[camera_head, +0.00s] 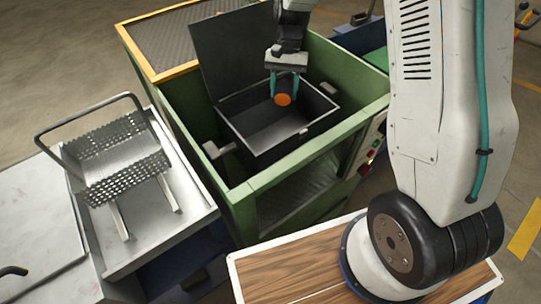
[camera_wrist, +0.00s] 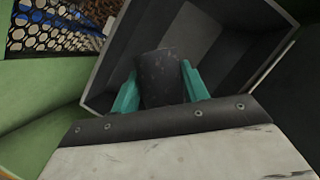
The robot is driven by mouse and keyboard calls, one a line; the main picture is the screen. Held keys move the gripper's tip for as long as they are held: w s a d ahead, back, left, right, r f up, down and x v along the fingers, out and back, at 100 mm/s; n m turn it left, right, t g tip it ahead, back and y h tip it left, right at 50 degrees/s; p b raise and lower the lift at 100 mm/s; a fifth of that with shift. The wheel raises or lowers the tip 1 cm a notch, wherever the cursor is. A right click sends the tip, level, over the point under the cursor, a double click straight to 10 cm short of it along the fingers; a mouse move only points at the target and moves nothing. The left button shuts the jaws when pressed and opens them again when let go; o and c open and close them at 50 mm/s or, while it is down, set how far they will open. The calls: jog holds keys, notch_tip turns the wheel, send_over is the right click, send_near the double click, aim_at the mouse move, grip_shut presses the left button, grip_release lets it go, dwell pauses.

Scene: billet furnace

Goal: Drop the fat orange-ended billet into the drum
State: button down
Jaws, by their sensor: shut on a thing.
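The fat billet (camera_head: 283,99) is dark with an orange end that faces the body camera. My gripper (camera_head: 284,88) has its teal fingers shut on the billet's sides. It holds the billet above the open mouth of the drum (camera_head: 318,121), a grey rectangular box set in a green housing. The drum's inside looks dark and empty where I can see it. In the wrist view the billet (camera_wrist: 160,78) sits between the two teal fingers, with the drum's grey wall (camera_wrist: 108,62) around and beyond it. The orange end is hidden in that view.
The drum's dark lid (camera_head: 232,52) stands raised at its back left. The green housing (camera_head: 262,183) has rims around the drum. A perforated metal basket (camera_head: 122,160) stands on a metal table at the left. A wooden-topped surface (camera_head: 290,270) lies in front.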

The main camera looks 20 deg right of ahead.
aim_at(285, 80)
jog(key=shift+f, duration=2.3)
jog(key=c, duration=0.7)
grip_release()
jog(key=shift+o, duration=0.2)
jog(key=v, duration=0.7)
jog(key=shift+w+r, duration=0.1)
jog(key=shift+r, duration=0.25)
